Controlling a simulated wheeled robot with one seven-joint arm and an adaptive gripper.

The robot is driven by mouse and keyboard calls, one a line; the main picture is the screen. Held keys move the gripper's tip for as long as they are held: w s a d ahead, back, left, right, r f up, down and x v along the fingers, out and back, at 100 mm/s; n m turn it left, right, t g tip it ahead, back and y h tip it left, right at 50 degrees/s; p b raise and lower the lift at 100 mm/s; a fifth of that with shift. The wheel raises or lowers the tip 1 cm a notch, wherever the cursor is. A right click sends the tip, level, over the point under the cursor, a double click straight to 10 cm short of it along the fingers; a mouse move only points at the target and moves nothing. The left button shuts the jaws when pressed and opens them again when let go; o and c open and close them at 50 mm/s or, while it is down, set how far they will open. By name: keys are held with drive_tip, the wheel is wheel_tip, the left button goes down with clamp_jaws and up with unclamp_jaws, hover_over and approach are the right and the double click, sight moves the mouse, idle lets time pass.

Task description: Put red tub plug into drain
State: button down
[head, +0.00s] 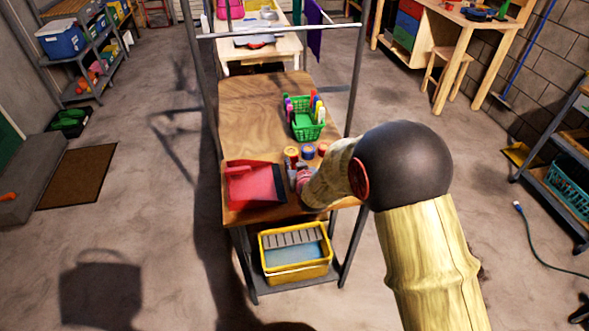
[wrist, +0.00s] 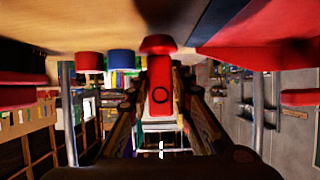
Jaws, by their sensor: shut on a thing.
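In the wrist view the red plug (wrist: 160,85), with a wider rounded red cap on one end, is between the two fingers of my gripper (wrist: 161,72). My gripper is shut on it, close to the wooden tabletop. In the head view my gripper (head: 298,183) is mostly hidden by my own arm, over the front part of the wooden cart top, just right of the red dustpan-like tray; the plug cannot be made out there. I cannot make out a drain in either view. A yellow tub (head: 268,276) with a grey ribbed part and blue inside stands on the cart's lower shelf.
The red tray (head: 252,185) lies left of my gripper. Small round tins (head: 308,151) stand just behind it, and a green basket (head: 307,126) of bottles behind them. The wooden top (head: 262,97) is bare at the back. Metal posts (head: 357,75) rise beside the cart.

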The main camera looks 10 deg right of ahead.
drive_tip(key=shift+f, duration=0.5)
drive_tip(key=shift+f, duration=0.15)
drive_tip(key=c, duration=1.6)
unclamp_jaws()
